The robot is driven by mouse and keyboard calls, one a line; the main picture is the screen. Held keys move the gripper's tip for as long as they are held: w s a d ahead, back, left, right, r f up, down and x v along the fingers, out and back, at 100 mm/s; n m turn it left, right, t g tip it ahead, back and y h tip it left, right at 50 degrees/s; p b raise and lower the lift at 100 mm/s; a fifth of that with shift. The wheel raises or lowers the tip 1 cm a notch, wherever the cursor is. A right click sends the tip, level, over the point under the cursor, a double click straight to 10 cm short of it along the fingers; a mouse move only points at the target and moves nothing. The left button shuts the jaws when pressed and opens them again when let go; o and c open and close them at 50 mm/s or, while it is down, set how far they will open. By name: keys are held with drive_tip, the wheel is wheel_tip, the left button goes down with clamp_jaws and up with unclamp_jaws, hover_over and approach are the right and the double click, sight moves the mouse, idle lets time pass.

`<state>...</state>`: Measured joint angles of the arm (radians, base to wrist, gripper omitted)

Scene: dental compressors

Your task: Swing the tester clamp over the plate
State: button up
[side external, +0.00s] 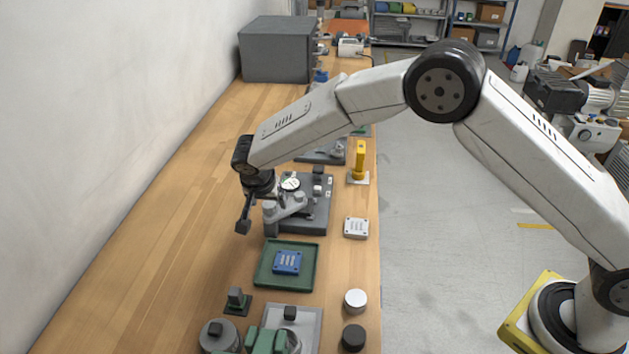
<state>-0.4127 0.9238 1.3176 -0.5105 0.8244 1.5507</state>
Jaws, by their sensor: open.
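The tester (318,217) is a dark grey block on the bench with a round white dial (290,184). A light grey swing arm, which looks like the clamp (287,204), lies across its left part. Whether a plate sits under the clamp cannot be told. A blue plate with light marks (287,262) lies in a green tray in front of the tester. A pale grey plate (356,228) lies to the tester's right. My gripper (246,224) points down just left of the clamp, open, with nothing seen between its fingers. Contact with the clamp cannot be made out.
The green tray (260,279) is close in front. A yellow-handled lever (360,160) stands behind at right. Fixtures and round parts crowd the near end, including a white cylinder (355,299). A large grey box (276,50) stands behind. The bench (150,240) is clear toward the wall.

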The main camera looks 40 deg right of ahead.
drive_tip(key=v, duration=0.7)
drive_tip(key=shift+d, duration=0.15)
drive_tip(key=s+d+n+y, duration=0.1)
drive_tip(key=s+d+n, duration=0.3)
drive_tip(key=s+d, duration=0.5)
drive_tip(key=s+d+n+y, duration=0.2)
drive_tip(key=s+d+n, duration=0.3)
drive_tip(key=s+d, duration=0.5)
drive_tip(key=shift+s+f+g, duration=0.25)
drive_tip(key=shift+s+g, duration=0.05)
drive_tip(key=shift+s, duration=3.05)
drive_tip(key=shift+d, duration=0.1)
